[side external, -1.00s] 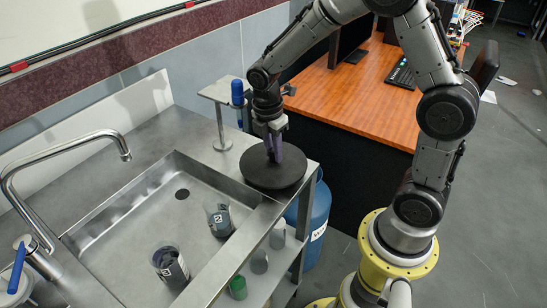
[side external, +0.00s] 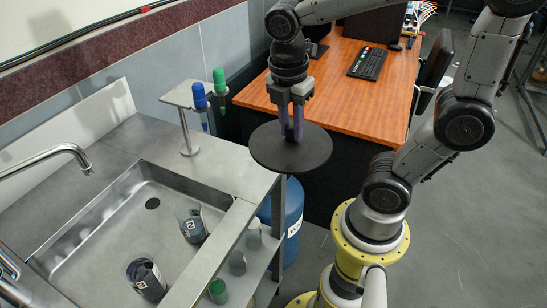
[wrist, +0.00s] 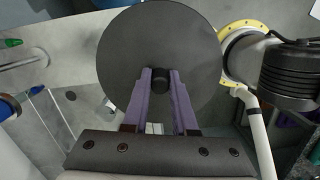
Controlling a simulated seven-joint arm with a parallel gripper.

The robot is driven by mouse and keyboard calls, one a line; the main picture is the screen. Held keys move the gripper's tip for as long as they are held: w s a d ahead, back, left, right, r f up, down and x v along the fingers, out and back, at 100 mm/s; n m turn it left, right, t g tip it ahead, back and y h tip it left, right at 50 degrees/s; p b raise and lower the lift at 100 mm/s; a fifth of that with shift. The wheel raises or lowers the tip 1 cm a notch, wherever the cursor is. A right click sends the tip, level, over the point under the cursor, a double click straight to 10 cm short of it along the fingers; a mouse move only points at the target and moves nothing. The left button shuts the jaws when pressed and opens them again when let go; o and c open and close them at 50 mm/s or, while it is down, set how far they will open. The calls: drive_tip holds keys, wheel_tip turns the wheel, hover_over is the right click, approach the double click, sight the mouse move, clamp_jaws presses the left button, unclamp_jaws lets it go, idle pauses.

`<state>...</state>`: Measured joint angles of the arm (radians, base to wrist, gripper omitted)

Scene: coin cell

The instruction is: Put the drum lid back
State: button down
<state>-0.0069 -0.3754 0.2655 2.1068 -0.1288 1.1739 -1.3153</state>
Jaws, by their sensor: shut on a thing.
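The drum lid is a flat dark disc (side external: 271,150) with a small black knob (wrist: 160,78) at its centre. My gripper (side external: 291,138) is shut on the knob with its purple fingers, and the lid hangs roughly level in the air. In the wrist view the lid (wrist: 190,35) fills the top middle, between and beyond the fingers. The blue drum (side external: 291,212) stands on the floor beside the sink bench, below the lid. Its top is mostly hidden by the lid and bench in the side view.
The steel sink bench (side external: 225,180) is at left, with two dark-labelled cups (side external: 193,226) in the basin. A small stand (side external: 187,100) holds blue and green tools near the lid. A lower shelf carries grey and green containers (side external: 218,291). A wooden desk (side external: 350,95) lies behind.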

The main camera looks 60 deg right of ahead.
sight(289, 124)
wheel_tip(289, 124, up, 16)
drive_tip(key=w+d+r, duration=0.3)
drive_tip(key=w+d, duration=0.9)
drive_tip(key=w, duration=0.2)
drive_tip(key=w+d+f, duration=0.2)
drive_tip(key=d, duration=0.7)
drive_tip(key=w+d+f, duration=0.2)
drive_tip(key=w+d, duration=0.1)
drive_tip(key=d, duration=0.6)
drive_tip(key=f, duration=5.6)
drive_tip(key=shift+a+f, duration=0.2)
drive_tip(key=shift+f, duration=0.15)
drive_tip(key=shift+f, duration=0.1)
drive_tip(key=shift+f, duration=0.1)
drive_tip(key=c, duration=0.7)
unclamp_jaws()
